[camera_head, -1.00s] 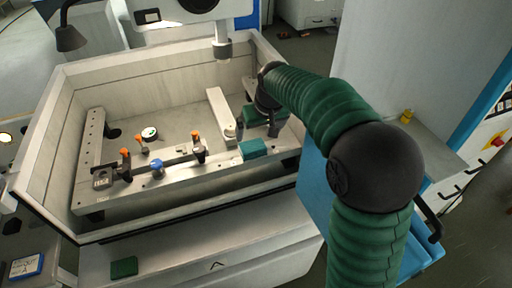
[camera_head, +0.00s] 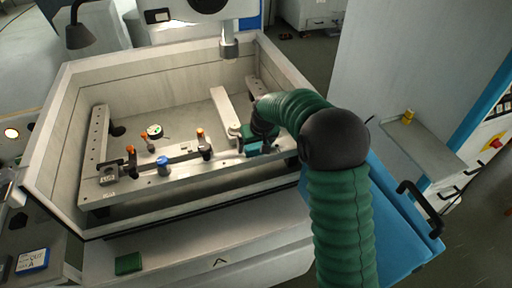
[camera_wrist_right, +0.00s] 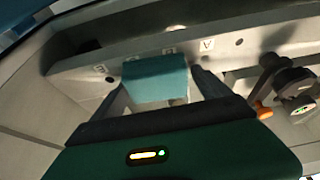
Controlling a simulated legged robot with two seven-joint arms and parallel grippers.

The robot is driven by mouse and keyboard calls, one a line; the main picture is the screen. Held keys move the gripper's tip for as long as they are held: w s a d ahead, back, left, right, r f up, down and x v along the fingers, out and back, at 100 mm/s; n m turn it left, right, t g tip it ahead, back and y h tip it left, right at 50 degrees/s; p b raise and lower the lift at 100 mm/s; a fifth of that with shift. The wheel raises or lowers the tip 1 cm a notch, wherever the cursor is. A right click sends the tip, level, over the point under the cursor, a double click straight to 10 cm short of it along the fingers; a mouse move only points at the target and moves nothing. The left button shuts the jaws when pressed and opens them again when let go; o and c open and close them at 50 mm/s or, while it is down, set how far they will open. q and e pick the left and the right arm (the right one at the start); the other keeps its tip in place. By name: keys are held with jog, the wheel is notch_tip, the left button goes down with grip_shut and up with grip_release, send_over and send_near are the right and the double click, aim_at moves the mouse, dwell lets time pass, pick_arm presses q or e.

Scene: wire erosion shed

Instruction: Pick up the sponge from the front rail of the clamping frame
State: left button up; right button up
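The teal sponge (camera_head: 255,150) lies on the front rail (camera_head: 180,172) of the clamping frame, near its right end, partly covered by my right gripper (camera_head: 254,145) in the head view. In the right wrist view the sponge (camera_wrist_right: 157,78) sits between the two dark fingers of my right gripper (camera_wrist_right: 163,92). The fingers are spread, one on each side of it. The gripper is open; I see no clear grip on the sponge. My left gripper is not in view.
Orange-topped clamps (camera_head: 131,158) and a blue knob (camera_head: 163,165) stand along the front rail, left of the sponge. A nozzle (camera_head: 229,46) hangs over the tank. The tank's pale walls (camera_head: 52,150) enclose the frame. A dark green block (camera_head: 128,263) lies on the ledge below.

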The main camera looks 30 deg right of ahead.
jog(key=c, duration=0.5)
jog(key=shift+s+d, duration=0.1)
jog(key=shift+d, duration=0.05)
jog(key=c, duration=0.4)
jog(key=shift+d, duration=0.15)
jog(key=shift+c, duration=0.3)
